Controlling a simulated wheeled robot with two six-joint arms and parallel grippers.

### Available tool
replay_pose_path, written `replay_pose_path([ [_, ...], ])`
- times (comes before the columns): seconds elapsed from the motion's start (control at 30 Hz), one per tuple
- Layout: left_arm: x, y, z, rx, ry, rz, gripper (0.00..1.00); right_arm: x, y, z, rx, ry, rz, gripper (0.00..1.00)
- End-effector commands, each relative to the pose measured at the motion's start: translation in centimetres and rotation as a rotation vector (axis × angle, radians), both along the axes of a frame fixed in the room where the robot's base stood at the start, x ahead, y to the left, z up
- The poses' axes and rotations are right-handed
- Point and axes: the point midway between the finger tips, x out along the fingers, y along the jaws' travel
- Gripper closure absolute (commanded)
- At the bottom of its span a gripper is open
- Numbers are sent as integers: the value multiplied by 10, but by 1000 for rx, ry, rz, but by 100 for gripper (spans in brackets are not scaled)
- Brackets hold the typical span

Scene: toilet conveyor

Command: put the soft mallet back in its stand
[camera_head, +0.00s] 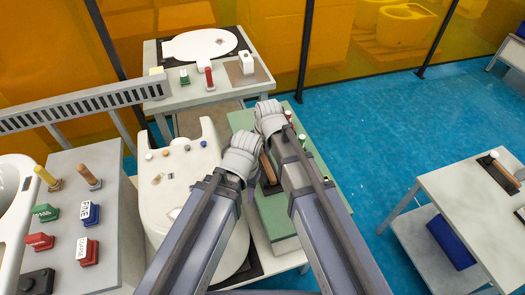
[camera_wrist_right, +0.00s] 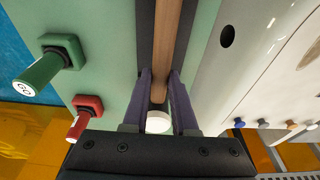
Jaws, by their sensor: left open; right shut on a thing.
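My right gripper (camera_head: 270,116) is above the green-topped bench, with its jaws shut on the wooden handle of the mallet (camera_wrist_right: 166,45). The fingers (camera_wrist_right: 160,85) stand on both sides of the handle in the right wrist view. A white round end (camera_wrist_right: 158,122) shows between the fingers. A black strip, seemingly the stand (camera_wrist_right: 144,35), lies behind the handle; whether they touch I cannot tell. In the head view part of the wooden handle (camera_head: 266,166) shows between my arms. My left gripper (camera_head: 242,158) is open, beside the white toilet; its fingertips are hard to see.
A white toilet (camera_head: 165,215) stands close on the left. A grey table (camera_head: 110,235) with several stamps is farther left. Blue floor (camera_head: 370,140) is open on the right.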

Motion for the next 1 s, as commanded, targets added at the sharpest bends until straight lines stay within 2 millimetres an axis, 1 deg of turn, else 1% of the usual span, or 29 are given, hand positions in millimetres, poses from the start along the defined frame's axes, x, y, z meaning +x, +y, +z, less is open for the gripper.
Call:
replay_pose_path([
  [0.03, 0, 0, -3, 0, 0, 0, 50, 0, 0, -3, 0, -1, 0, 100],
  [0.3, 0, 0, -2, 0, 0, 0, 50, 0, 0, -2, 0, -1, 0, 100],
  [0.33, 0, 0, -2, 0, 0, 0, 50, 0, 0, -2, 0, -1, 0, 73],
  [0.63, 0, 0, -2, 0, 0, 0, 50, 0, 0, -2, 0, 0, 0, 39],
  [0.87, 0, 0, -2, 0, 0, 0, 50, 0, 0, -2, 0, 1, 0, 39],
  [1.0, 0, 0, 1, 0, 0, 0, 50, -1, 0, 1, 0, 0, 0, 39],
])
